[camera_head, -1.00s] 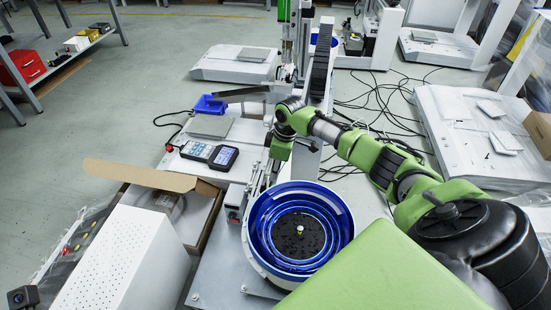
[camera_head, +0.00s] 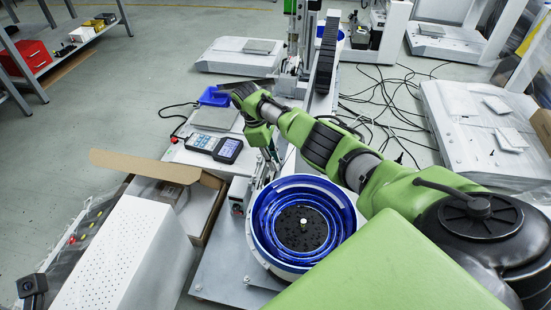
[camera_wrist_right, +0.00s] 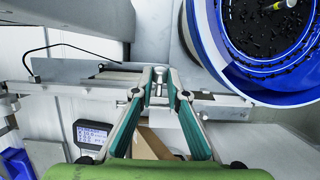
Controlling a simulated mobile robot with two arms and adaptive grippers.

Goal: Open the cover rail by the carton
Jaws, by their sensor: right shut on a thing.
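My right gripper (camera_wrist_right: 158,82) is shut on a small metal knob (camera_wrist_right: 157,88) at the cover rail (camera_wrist_right: 225,101), a thin metal strip across the right wrist view. In the head view, my right arm reaches in from the right and its wrist bends down over the feeder track; the fingertips are mostly hidden there. The carton (camera_head: 140,164) is brown cardboard with an open flap, left of the blue feeder bowl (camera_head: 348,224). A strip of cardboard (camera_wrist_right: 150,146) shows between my fingers in the right wrist view. My left gripper is out of view.
The blue bowl (camera_wrist_right: 205,55) is close beside the rail in the right wrist view. A handheld controller (camera_head: 213,147) and a blue tray (camera_head: 214,97) lie beyond the carton. A white perforated box (camera_head: 125,255) stands at front left. Cables lie on the floor right of the gantry.

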